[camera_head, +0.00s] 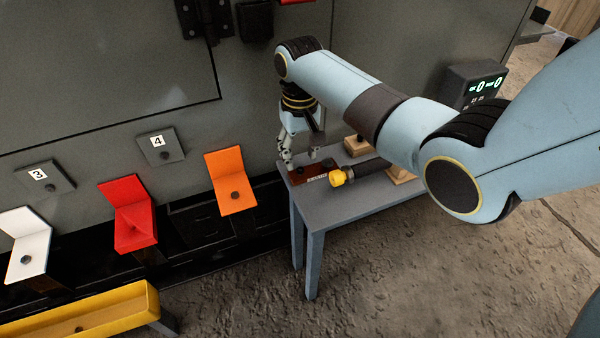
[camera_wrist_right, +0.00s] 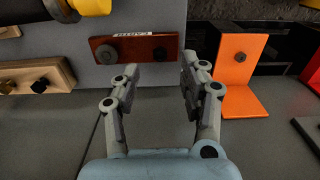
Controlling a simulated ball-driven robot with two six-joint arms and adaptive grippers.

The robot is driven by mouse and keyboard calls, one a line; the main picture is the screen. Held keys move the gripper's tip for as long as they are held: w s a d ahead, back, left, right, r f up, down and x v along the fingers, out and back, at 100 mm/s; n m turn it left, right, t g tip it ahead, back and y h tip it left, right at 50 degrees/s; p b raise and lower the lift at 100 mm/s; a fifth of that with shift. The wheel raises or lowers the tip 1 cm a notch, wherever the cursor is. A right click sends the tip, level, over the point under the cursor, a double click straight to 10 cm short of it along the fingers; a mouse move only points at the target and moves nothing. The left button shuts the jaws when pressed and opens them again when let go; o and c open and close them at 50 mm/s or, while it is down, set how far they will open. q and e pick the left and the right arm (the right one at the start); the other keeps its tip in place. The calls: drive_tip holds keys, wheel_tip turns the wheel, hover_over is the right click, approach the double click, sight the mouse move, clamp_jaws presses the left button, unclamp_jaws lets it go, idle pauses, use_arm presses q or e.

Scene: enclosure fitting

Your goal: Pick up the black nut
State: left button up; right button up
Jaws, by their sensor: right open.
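A red-brown plate (camera_head: 297,178) lies on the small grey table under my right gripper (camera_head: 300,158). In the right wrist view the plate (camera_wrist_right: 133,42) carries a small black nut (camera_wrist_right: 159,54) and a larger dark round nut (camera_wrist_right: 106,54), with a white label between them. My right gripper (camera_wrist_right: 160,67) is open and empty. Its two fingers stand on either side of the small nut in that picture; I cannot tell the remaining distance. In the head view the fingers partly cover the plate. My left gripper is not in view.
A black and yellow cylindrical tool (camera_head: 342,177) lies beside the plate on the table (camera_head: 340,205), near wooden blocks (camera_head: 357,147). An orange bracket (camera_head: 231,183), a red bracket (camera_head: 128,210) and a white bracket (camera_head: 24,243) stand along the grey enclosure.

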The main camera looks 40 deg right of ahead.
sight(300, 169)
wheel_tip(300, 169, down, 4)
drive_tip(key=shift+r+b, duration=0.25)
drive_tip(key=shift+b, duration=0.35)
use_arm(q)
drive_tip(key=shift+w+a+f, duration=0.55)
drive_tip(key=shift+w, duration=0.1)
use_arm(e)
drive_tip(key=shift+r, duration=0.1)
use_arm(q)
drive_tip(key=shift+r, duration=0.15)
use_arm(e)
drive_tip(key=shift+f, duration=0.2)
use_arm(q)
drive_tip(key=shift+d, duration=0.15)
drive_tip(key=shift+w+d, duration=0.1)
use_arm(e)
drive_tip(key=c, duration=0.8)
